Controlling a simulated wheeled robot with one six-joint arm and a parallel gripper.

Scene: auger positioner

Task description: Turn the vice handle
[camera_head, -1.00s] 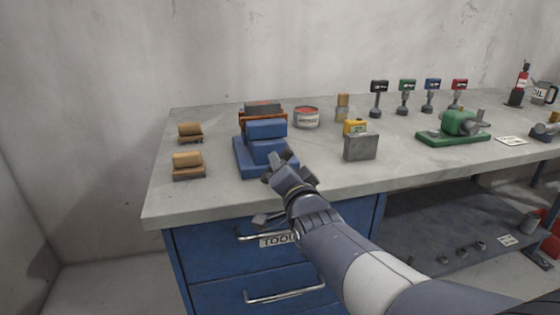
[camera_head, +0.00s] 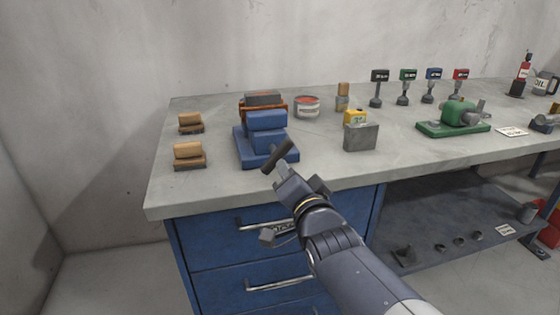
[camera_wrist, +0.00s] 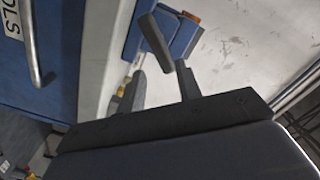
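The blue vice (camera_head: 262,141) stands near the front left of the bench top. Its handle (camera_head: 277,156) is a dark bar at the front, slanting from lower left to upper right in the head view. My gripper (camera_head: 286,173) is just in front of the handle, over the bench's front edge. In the wrist view my gripper (camera_wrist: 163,84) has its two fingers apart. The handle (camera_wrist: 154,42) shows there as a grey bar, its near end in line with the gap between the fingers. Whether a finger touches it I cannot tell. Part of the vice (camera_wrist: 178,30) shows behind.
Two wooden-topped brushes (camera_head: 188,153) lie left of the vice. A grey metal box (camera_head: 361,137) and a red-labelled tin (camera_head: 307,106) stand to its right. A green machine (camera_head: 459,117) is further right. Blue drawers with handles (camera_head: 280,284) are below the bench edge.

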